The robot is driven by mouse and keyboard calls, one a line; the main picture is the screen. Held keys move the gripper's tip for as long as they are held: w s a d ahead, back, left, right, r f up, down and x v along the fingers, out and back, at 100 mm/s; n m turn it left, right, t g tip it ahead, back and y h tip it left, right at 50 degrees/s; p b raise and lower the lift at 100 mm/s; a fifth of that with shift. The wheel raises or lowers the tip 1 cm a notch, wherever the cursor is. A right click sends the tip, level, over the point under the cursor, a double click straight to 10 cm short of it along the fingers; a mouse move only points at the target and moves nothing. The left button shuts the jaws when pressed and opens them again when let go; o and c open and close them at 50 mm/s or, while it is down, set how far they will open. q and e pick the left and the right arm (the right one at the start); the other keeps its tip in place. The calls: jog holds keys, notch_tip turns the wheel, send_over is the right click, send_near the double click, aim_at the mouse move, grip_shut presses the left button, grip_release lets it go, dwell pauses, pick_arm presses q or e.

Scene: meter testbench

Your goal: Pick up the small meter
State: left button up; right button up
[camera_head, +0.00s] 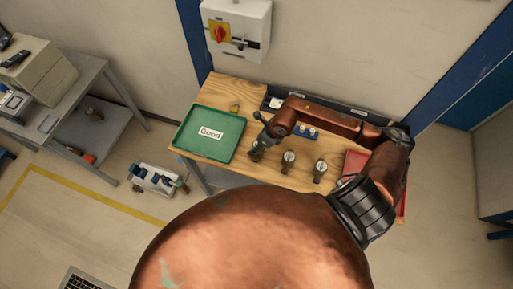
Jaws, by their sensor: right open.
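Two small meters with round pale dials stand upright near the front edge of the wooden table: a left one (289,158) and a right one (320,169). My right gripper (259,145) is open and hangs over the table to the left of both meters, beside the green tray. A dark shape lies just under its fingers; I cannot tell whether it is another meter or part of the gripper. My left gripper is not in view.
A green tray (228,124) labelled "Good" lies on the left of the wooden table (222,88). A red tray (354,160) at the right is partly hidden by my right arm. A blue holder (305,132) stands behind the meters. A switch box (237,24) hangs above.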

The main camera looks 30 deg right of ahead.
jog(key=shift+s, duration=0.2)
jog(key=shift+s+d+r, duration=0.1)
jog(key=shift+s+r, duration=0.2)
jog(key=shift+s, duration=0.4)
jog(key=shift+c, duration=1.3)
jog(key=shift+w+f, duration=0.15)
jog(key=shift+w, duration=0.15)
jog(key=shift+c, duration=0.8)
jog(key=shift+w+f, duration=0.1)
jog(key=shift+w, duration=0.05)
jog(key=shift+c, duration=0.8)
jog(key=shift+s+r, duration=0.2)
jog(key=shift+s, duration=0.05)
jog(key=c, duration=0.5)
jog(key=shift+w, duration=0.1)
jog(key=c, duration=0.5)
grip_shut()
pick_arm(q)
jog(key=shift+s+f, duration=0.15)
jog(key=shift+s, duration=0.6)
pick_arm(e)
jog(key=shift+r, duration=0.1)
